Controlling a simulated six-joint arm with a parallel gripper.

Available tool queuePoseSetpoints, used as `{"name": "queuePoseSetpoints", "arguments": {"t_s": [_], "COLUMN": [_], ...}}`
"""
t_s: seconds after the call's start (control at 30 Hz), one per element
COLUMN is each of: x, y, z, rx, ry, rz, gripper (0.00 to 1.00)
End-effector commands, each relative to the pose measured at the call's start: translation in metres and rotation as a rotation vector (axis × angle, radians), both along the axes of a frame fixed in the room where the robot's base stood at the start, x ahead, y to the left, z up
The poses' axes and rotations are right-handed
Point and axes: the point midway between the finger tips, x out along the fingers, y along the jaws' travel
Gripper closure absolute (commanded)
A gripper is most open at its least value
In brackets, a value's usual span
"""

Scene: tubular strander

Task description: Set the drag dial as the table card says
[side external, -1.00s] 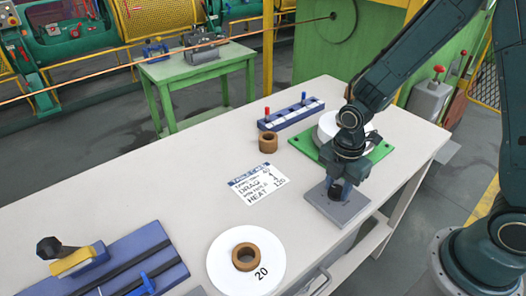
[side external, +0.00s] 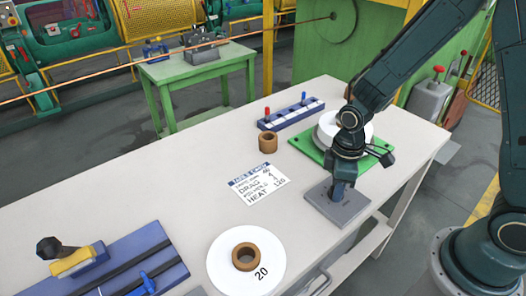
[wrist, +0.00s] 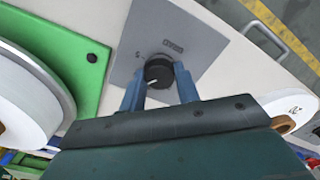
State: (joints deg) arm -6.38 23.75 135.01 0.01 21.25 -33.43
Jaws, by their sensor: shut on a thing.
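The drag dial is a black round knob (wrist: 158,71) on a grey plate (wrist: 122,72), marked DRAG upside down in the wrist view. A white pointer line on the knob faces the lower edge of the wrist view. My gripper (wrist: 159,74) is shut on the knob, with a blue-grey finger at each side. In the side view my gripper (side external: 338,190) points straight down at the plate (side external: 336,208) and hides the knob. The table card (side external: 259,182) lies flat left of the plate. Its DRAG line seems to read 4; the print is small.
A green base (side external: 307,146) with a white reel stands just behind my gripper. A blue rack (side external: 291,113), a brown ring (side external: 268,142), a white disc marked 20 (side external: 228,275) and a blue fixture (side external: 150,240) share the table. The table around the card is clear.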

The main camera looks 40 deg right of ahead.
Motion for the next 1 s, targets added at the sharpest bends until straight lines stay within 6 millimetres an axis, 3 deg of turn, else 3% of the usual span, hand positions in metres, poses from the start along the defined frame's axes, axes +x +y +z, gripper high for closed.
{"name": "queuePoseSetpoints", "arguments": {"t_s": [0.3,0.8,0.83,0.93,1.0], "x": [0.0001,0.0002,0.0002,0.0001,0.0002], "y": [0.0006,0.0006,0.0006,0.0005,0.0004], "z": [-0.0004,-0.0004,-0.0004,-0.0003,-0.0003], "rx": [0.001,0.001,0.001,0.001,0.001], "ry": [0.0,0.0,0.0,0.0,0.0], "rz": [-0.146,-0.171,-0.171,-0.171,-0.171], "gripper": [0.91,0.91,0.64,0.46,0.46]}}
